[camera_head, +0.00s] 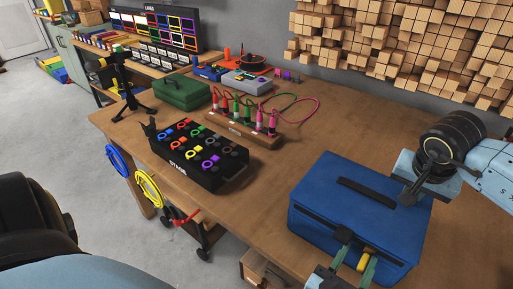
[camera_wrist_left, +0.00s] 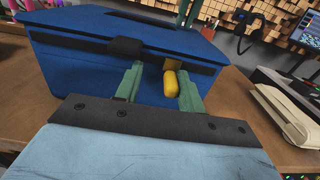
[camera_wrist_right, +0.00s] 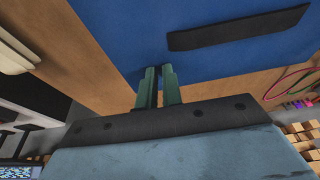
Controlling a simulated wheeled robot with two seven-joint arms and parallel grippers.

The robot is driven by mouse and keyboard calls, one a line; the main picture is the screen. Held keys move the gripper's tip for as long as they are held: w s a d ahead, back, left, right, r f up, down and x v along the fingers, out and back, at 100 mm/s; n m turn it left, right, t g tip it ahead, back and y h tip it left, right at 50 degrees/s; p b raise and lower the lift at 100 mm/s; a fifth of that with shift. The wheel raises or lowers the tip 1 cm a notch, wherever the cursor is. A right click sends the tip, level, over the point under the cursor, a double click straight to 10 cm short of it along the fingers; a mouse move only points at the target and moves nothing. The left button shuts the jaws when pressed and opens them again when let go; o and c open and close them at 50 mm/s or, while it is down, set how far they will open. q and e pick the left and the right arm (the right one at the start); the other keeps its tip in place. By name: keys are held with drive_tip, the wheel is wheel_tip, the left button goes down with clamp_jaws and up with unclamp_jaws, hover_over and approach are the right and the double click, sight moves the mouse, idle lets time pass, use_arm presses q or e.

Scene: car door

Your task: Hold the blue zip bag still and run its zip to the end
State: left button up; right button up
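The blue zip bag (camera_head: 318,199) sits on the wooden table at the lower right. A black strip (camera_head: 366,191) lies across its top. A dark zip line runs along its side below the lid. The yellow zip pull (camera_wrist_left: 171,83) hangs on that side. My left gripper (camera_wrist_left: 155,84) is open, its green fingers on either side of the pull, which is nearer the right finger in the left wrist view. My right gripper (camera_wrist_right: 160,72) has its fingertips close together at the bag's top edge. Whether they pinch the bag is unclear.
A black box marked STAGE (camera_head: 199,153) and a wooden block with cables (camera_head: 245,127) are left of the bag. A green case (camera_head: 182,93) stands behind them. Wooden cubes (camera_head: 400,40) cover the back wall. Bare table (camera_head: 255,205) lies just left of the bag.

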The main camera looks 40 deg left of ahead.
use_arm(q)
drive_tip(key=a, duration=1.4)
drive_tip(key=s, duration=1.2)
drive_tip(key=a+f+n+g, duration=0.2)
drive_tip(key=f+n, duration=0.1)
drive_tip(key=f, duration=0.5)
drive_tip(key=a+f+n+g+y, duration=0.1)
drive_tip(key=a+f+n+g, duration=0.2)
drive_tip(key=f, duration=0.6)
drive_tip(key=shift+w+f+n+y, duration=0.15)
drive_tip(key=shift+f+n+y, duration=0.15)
drive_tip(key=shift+n, duration=0.5)
drive_tip(key=shift+r, duration=0.1)
drive_tip(key=m+t+h, duration=0.2)
drive_tip(key=m+t, duration=0.3)
drive_tip(key=m, duration=0.2)
approach(302, 212)
drive_tip(key=s, duration=0.6)
drive_tip(key=shift+m, duration=0.3)
drive_tip(key=w, duration=1.2)
drive_tip(key=shift+w+d, duration=0.1)
